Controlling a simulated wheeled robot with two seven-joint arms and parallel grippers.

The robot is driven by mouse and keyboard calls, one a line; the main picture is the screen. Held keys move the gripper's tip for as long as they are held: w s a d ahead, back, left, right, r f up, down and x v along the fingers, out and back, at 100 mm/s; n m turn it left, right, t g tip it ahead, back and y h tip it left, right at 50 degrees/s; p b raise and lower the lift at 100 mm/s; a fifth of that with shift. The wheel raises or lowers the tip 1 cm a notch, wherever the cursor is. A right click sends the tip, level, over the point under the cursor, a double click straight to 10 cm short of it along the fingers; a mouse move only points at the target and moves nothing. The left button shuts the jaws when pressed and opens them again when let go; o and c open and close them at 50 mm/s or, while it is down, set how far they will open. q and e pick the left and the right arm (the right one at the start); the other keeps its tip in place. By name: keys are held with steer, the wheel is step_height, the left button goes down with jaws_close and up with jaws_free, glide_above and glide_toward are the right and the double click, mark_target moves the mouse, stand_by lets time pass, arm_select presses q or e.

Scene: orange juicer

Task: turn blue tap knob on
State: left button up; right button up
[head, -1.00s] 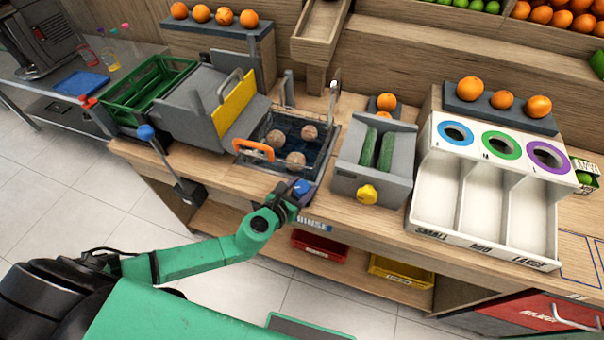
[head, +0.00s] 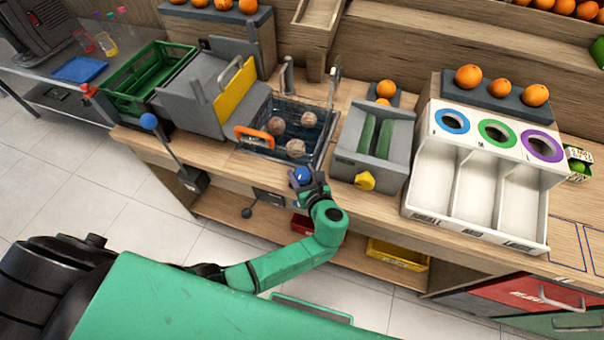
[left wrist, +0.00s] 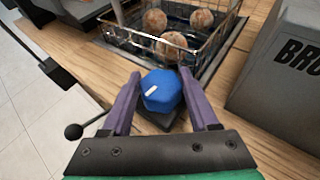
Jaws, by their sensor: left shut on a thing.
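The blue tap knob (head: 301,175) is at the front edge of the counter, just in front of the rinse basin (head: 262,152). In the left wrist view the knob (left wrist: 161,90) is a faceted blue cap with a white mark, on a dark base. My left gripper (head: 308,184) is at the knob. In the left wrist view its purple fingers (left wrist: 158,92) stand on both sides of the knob and are shut on it. The water spout (head: 332,85) rises at the basin's back right. My right gripper is out of view.
A wire basket with an orange handle (head: 254,136) and several brown round fruits (head: 277,126) is in the basin. A brush unit (head: 374,150) with a yellow knob stands to the right. A blue-knobbed lever (head: 149,121) is to the left. A black-knobbed lever (head: 247,212) is below the counter.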

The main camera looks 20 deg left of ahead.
arm_select(q)
steer(key=shift+w+n+g+y, duration=0.1)
steer(key=shift+n+g+y, duration=0.3)
steer(key=shift+n+y, duration=0.25)
steer(key=shift+r, duration=0.1)
steer(key=o, duration=1.4)
steer(key=shift+c, duration=0.2)
